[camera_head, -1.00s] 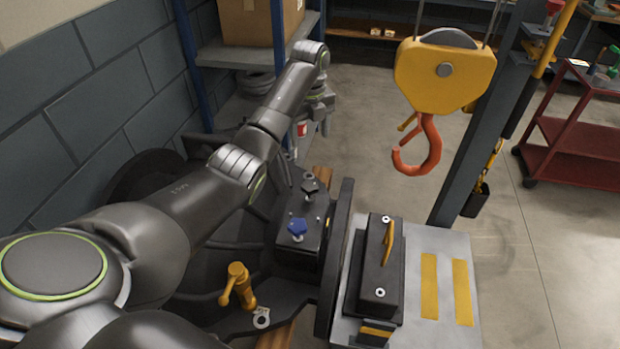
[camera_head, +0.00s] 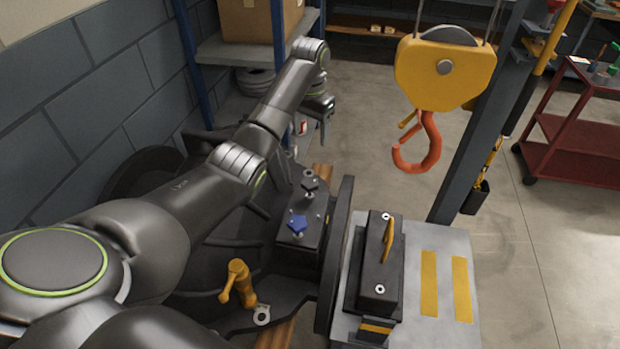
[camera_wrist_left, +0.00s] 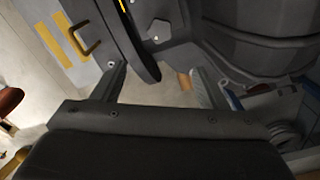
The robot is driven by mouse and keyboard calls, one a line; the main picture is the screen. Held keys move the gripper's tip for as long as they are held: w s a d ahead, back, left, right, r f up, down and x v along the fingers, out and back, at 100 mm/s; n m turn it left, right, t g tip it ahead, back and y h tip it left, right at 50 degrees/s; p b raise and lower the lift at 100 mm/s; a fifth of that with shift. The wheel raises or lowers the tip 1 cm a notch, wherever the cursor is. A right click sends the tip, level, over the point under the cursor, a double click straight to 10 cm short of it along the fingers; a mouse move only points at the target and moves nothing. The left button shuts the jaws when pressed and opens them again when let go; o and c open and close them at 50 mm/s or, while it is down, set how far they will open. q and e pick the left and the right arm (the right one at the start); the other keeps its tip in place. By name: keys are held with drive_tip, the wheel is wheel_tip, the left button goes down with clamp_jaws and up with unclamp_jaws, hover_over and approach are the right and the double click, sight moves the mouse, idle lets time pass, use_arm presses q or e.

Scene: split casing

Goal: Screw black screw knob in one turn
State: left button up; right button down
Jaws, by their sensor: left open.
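The black screw knob (camera_head: 310,184) is a star-shaped knob on top of the dark block of the casing, behind a blue star knob (camera_head: 298,224). In the left wrist view a dark star-shaped knob (camera_wrist_left: 160,30), which looks like the black one, shows beyond the fingers. My left gripper (camera_head: 323,118) is past the black knob in the head view, above it and apart from it. Its two fingers (camera_wrist_left: 161,88) are spread, with nothing between them. My right gripper is not in view.
A yellow lever handle (camera_head: 238,284) stands at the casing's near side. A black box with a yellow handle (camera_head: 388,240) sits on the grey block at right. An orange hook (camera_head: 422,150) hangs behind it. Shelving (camera_head: 222,52) and a wall flank my arm.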

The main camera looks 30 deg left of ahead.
use_arm(q)
drive_tip(key=n, duration=0.4)
drive_tip(key=p, duration=0.2)
approach(310, 182)
wheel_tip(310, 182, down, 7)
drive_tip(key=shift+f+b, duration=0.3)
drive_tip(key=shift+f, duration=0.45)
drive_tip(key=shift+c, duration=0.5)
drive_tip(key=c, duration=0.9)
